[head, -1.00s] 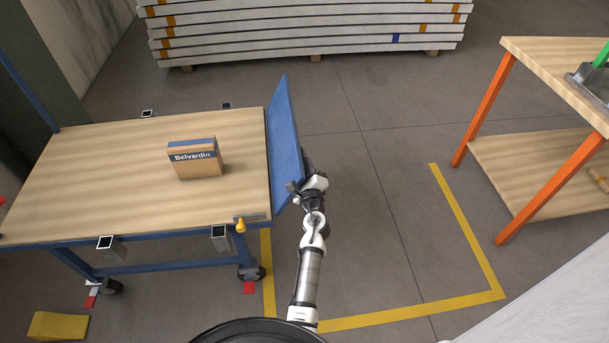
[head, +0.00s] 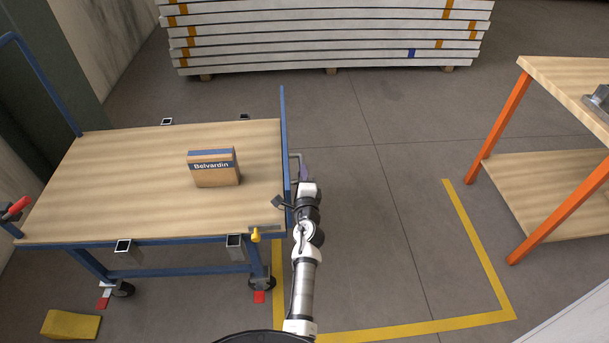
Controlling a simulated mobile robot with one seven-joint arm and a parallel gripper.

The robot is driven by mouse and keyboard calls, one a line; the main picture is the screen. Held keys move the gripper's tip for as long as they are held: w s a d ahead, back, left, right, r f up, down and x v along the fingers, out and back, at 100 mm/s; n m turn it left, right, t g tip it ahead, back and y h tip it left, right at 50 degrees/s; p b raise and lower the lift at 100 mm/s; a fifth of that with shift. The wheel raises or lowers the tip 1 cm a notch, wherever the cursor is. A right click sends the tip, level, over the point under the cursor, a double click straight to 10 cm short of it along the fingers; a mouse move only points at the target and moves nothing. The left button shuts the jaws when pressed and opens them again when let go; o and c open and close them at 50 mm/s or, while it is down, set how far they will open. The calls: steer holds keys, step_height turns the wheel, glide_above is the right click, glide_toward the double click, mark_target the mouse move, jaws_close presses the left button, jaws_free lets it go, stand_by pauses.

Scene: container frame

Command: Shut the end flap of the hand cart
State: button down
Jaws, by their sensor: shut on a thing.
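The hand cart (head: 110,200) has a wooden deck on a blue frame at the left. Its blue end flap (head: 285,140) stands about upright along the deck's right end, seen nearly edge-on. A grey handle (head: 296,160) shows on the flap's outer face. My gripper (head: 301,172) is at that handle, on the outer side of the flap, and is shut on it; the fingers are small and partly hidden by my wrist. A yellow latch knob (head: 255,234) sits at the deck's front right corner, near the flap's lower end.
A Belvardin box (head: 214,168) stands on the deck, clear of the flap. A workbench with orange legs (head: 497,140) stands at the right, and stacked panels (head: 330,40) lie at the back. A yellow wedge (head: 72,324) is on the floor. Floor right of my arm is free.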

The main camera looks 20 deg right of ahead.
steer(key=shift+w+a+r, duration=0.2)
steer(key=shift+r, duration=0.2)
steer(key=c, duration=1.4)
jaws_free()
steer(key=shift+o, duration=0.2)
steer(key=shift+f, duration=0.15)
steer(key=shift+s+f, duration=0.15)
steer(key=shift+s, duration=0.1)
